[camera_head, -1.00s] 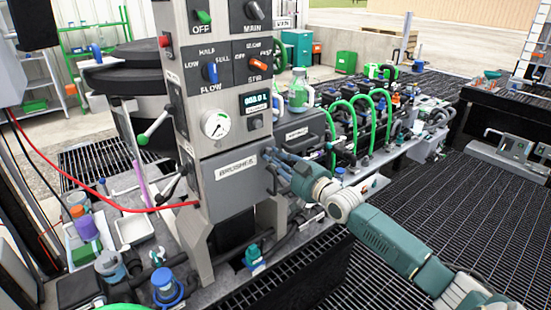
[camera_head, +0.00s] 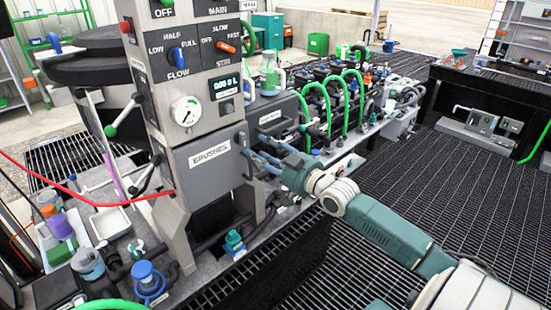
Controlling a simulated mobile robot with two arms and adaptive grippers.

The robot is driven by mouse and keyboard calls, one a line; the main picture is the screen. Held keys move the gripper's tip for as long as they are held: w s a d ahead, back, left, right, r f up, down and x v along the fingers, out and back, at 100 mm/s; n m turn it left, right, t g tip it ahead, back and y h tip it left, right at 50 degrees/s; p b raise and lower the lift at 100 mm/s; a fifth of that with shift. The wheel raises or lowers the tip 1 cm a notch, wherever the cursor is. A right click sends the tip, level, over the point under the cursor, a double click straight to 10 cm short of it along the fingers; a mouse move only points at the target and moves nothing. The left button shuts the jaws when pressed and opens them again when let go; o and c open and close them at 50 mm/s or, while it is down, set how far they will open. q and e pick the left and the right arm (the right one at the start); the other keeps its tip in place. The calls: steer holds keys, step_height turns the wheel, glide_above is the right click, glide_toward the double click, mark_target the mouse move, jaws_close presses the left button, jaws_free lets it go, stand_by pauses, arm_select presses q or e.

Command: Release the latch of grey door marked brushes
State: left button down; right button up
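The grey door marked BRUSHES (camera_head: 208,160) is on the front of the grey control column, left of centre, and looks closed. A small dark latch (camera_head: 242,139) shows at its right edge. My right gripper (camera_head: 253,150) reaches in from the right, with its blue-grey fingers beside the door's right edge, close to the latch. The fingers are spread apart with nothing seen between them. Whether they touch the latch is too small to tell. My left gripper is not in view.
Above the door are a gauge (camera_head: 186,111), a display and knobs. A red hose (camera_head: 75,189) runs along the left. Green hoses (camera_head: 345,105) and fittings line the bench behind my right gripper. A white tray (camera_head: 111,222) is at lower left. Dark grating at right is clear.

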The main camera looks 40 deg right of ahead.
steer(key=s, duration=0.6)
steer(key=shift+d, duration=0.2)
